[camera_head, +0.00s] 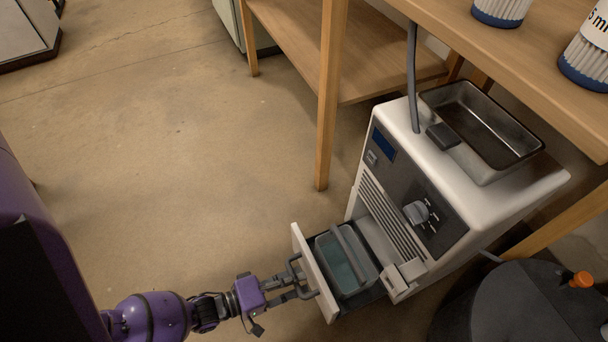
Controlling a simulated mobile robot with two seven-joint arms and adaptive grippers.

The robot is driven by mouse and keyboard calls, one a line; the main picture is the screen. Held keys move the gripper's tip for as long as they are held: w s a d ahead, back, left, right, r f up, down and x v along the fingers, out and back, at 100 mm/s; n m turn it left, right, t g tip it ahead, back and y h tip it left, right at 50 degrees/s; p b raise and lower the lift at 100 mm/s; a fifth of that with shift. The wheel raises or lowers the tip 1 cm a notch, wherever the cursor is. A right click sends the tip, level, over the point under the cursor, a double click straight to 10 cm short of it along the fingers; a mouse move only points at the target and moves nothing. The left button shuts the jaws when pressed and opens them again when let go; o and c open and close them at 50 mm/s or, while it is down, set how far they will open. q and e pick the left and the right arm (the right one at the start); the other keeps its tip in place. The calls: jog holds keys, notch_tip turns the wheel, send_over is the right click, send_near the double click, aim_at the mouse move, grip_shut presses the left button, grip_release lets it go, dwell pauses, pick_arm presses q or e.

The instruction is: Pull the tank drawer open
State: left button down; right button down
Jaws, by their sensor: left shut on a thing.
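The white and dark grey machine (490,210) stands on the floor at the right. Its tank drawer (314,272) is pulled out to the left at the bottom of its front. A grey tank with a bar across it (341,268) sits in the drawer, with bluish liquid or a bluish floor inside. My left gripper (298,282) comes in from the lower left and is shut on the dark drawer handle (293,267) on the drawer's white front. The fingertips are partly hidden against the handle. My right gripper is out of view.
A wooden shelf unit (331,95) stands behind the machine, its top overhanging at upper right with blue and white containers (588,55). A dark round drum (515,305) with an orange knob stands at lower right.

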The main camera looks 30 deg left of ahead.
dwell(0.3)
pick_arm(q)
jog(key=c, duration=1.8)
grip_release()
jog(key=shift+o, duration=0.2)
jog(key=v, duration=1.2)
jog(key=shift+s, duration=0.2)
